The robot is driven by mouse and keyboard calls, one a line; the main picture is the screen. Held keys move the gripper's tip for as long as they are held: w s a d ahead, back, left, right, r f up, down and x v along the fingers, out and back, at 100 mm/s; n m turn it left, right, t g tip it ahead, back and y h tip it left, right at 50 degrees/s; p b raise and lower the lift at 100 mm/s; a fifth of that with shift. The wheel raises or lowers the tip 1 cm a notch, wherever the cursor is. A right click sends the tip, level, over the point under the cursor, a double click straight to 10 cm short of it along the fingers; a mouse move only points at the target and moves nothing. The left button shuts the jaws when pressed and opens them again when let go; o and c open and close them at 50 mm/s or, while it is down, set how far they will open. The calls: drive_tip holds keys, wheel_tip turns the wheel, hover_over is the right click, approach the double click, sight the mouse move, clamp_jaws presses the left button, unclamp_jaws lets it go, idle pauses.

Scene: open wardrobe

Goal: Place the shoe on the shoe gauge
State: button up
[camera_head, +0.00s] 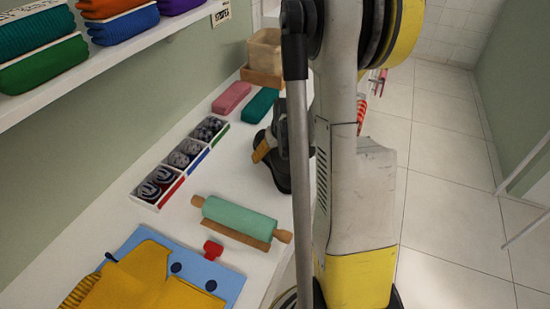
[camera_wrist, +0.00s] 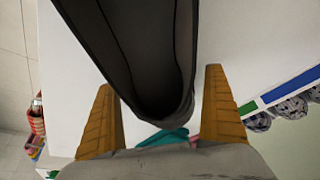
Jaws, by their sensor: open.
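The black shoe (camera_head: 280,178) stands on the white shelf, partly hidden by my arm in the head view. In the wrist view the shoe (camera_wrist: 150,60) is a large dark form whose rounded end points toward my palm. My gripper (camera_wrist: 159,80) is open, with one yellow finger on each side of this rounded end. A gap shows between the shoe and the right finger; whether the left finger touches is unclear. In the head view only one yellow finger (camera_head: 261,149) shows clearly beside the shoe. I cannot make out a shoe gauge for certain in either view.
Sock boxes (camera_head: 185,155) line the wall side. Pink (camera_head: 231,97) and teal (camera_head: 260,105) bundles and a beige bin (camera_head: 264,52) stand behind. A rolling pin (camera_head: 240,218), a red piece (camera_head: 213,250) and yellow clothing (camera_head: 150,280) lie in front. An upper shelf (camera_head: 120,48) overhangs at left.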

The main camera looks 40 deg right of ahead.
drive_tip(key=shift+c, duration=0.3)
drive_tip(key=c, duration=1.4)
drive_tip(key=shift+r, duration=0.15)
wheel_tip(320, 180, up, 5)
drive_tip(key=p, duration=0.3)
drive_tip(key=shift+f, duration=0.2)
drive_tip(key=shift+s+d+r+p, duration=0.6)
drive_tip(key=shift+s+d+r, duration=0.4)
drive_tip(key=shift+s, duration=0.75)
drive_tip(key=shift+s+d+r+p, duration=0.6)
drive_tip(key=shift+s+d+r, duration=0.4)
drive_tip(key=shift+s, duration=0.7)
drive_tip(key=shift+s+d+r+p, duration=0.6)
drive_tip(key=shift+s+d+r, duration=0.4)
drive_tip(key=shift+s, duration=0.75)
